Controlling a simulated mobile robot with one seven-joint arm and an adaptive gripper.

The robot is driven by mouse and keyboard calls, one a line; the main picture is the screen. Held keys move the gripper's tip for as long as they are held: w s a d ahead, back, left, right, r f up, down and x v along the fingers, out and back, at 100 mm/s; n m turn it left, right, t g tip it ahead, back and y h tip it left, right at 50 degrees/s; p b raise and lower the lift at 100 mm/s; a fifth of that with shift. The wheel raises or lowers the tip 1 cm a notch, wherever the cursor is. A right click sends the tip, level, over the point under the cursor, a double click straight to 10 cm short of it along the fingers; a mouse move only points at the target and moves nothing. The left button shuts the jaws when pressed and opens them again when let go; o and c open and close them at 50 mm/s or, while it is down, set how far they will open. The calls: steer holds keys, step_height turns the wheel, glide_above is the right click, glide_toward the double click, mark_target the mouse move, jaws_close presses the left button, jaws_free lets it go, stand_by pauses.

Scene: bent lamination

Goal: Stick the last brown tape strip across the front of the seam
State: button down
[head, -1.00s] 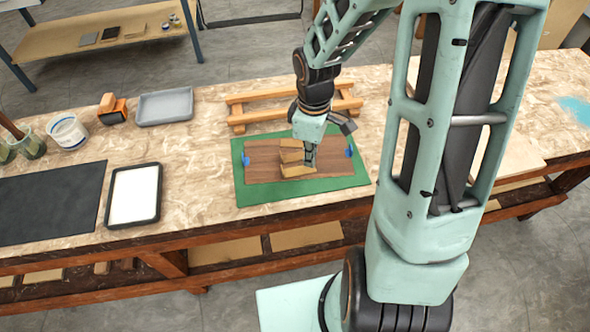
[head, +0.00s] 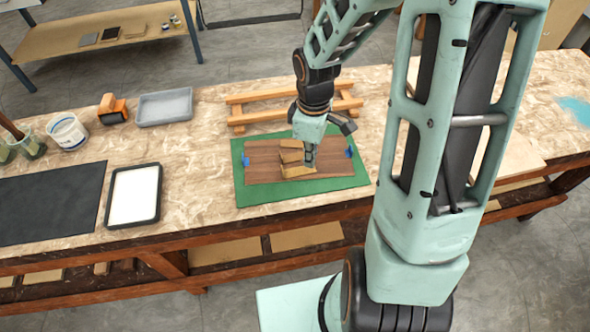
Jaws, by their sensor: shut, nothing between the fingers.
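Two brown wood sheets (head: 262,163) lie on a green mat (head: 237,184), with blue tape (head: 246,160) at the left end and more blue tape (head: 349,151) at the right end. Several brown tape strips (head: 291,156) lie across the middle of the wood, one behind another. The front strip (head: 297,171) lies at a slight tilt across the seam area; whether it is flat I cannot tell. My gripper (head: 310,161) is shut and empty, its tips at or just above the right end of the strips. It hides part of the wood behind it.
A wooden rack (head: 238,110) stands behind the mat. A grey tray (head: 165,106), an orange-and-black tool (head: 112,108), a white tub (head: 67,131) and a black-framed white pad (head: 133,194) are to the left. A black mat (head: 50,203) lies far left. My arm covers the right side.

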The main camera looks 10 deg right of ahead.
steer(key=shift+f+b, duration=0.75)
steer(key=shift+f, duration=0.3)
stand_by(0.4)
step_height(320, 180, up, 7)
steer(key=p, duration=0.6)
steer(key=shift+p, duration=0.35)
